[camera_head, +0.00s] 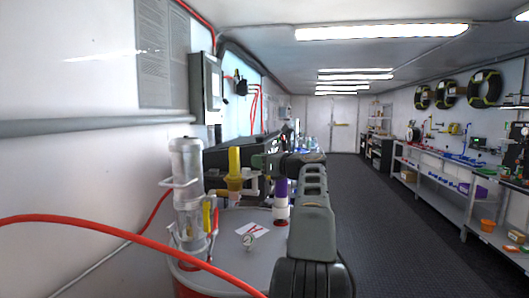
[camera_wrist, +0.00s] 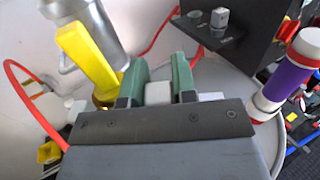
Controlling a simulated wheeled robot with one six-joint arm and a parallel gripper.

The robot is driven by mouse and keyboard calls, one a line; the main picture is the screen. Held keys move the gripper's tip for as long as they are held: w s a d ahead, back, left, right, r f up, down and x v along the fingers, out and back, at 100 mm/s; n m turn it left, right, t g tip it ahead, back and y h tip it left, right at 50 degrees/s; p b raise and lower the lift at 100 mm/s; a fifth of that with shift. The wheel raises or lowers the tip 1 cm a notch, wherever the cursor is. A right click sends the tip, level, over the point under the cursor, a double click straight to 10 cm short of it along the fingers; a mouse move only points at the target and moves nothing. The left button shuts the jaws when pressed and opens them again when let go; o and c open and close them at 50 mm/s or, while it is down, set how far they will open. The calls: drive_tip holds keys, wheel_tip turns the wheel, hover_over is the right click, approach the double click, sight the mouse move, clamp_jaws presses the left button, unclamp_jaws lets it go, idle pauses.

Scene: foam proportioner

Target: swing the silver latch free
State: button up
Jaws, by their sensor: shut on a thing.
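My gripper (camera_wrist: 158,80) shows two green fingers in the wrist view, with a pale silver-grey block (camera_wrist: 158,93) between them. This block looks to be the silver latch, and the fingers are shut on it. Its far end and pivot are hidden by the fingers and the gripper body. In the head view my gripper (camera_head: 263,162) reaches left above the drum, just right of a yellow upright handle (camera_head: 234,165). The latch cannot be made out there. The yellow handle (camera_wrist: 90,60) stands close left of the fingers in the wrist view.
A clear cylinder (camera_head: 187,160) stands left on the grey drum lid (camera_head: 215,255). A purple and white fitting (camera_head: 281,195) is close beside my arm, and right of the fingers in the wrist view (camera_wrist: 288,78). A red hose (camera_head: 110,227) crosses in front. The aisle floor (camera_head: 385,225) is clear.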

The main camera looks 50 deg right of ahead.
drive_tip(key=shift+w+n+y+p, duration=0.25)
drive_tip(key=shift+n+y+p, duration=0.15)
drive_tip(key=shift+y+p, duration=0.2)
drive_tip(key=shift+a+f, duration=0.1)
drive_tip(key=o, duration=0.9)
drive_tip(key=s, duration=0.4)
drive_tip(key=s+d, duration=0.1)
drive_tip(key=s, duration=0.4)
drive_tip(key=s+d, duration=0.1)
drive_tip(key=s, duration=0.3)
drive_tip(key=shift+s+d+b, duration=0.2)
drive_tip(key=shift+s+b, duration=0.1)
drive_tip(key=shift+b, duration=0.05)
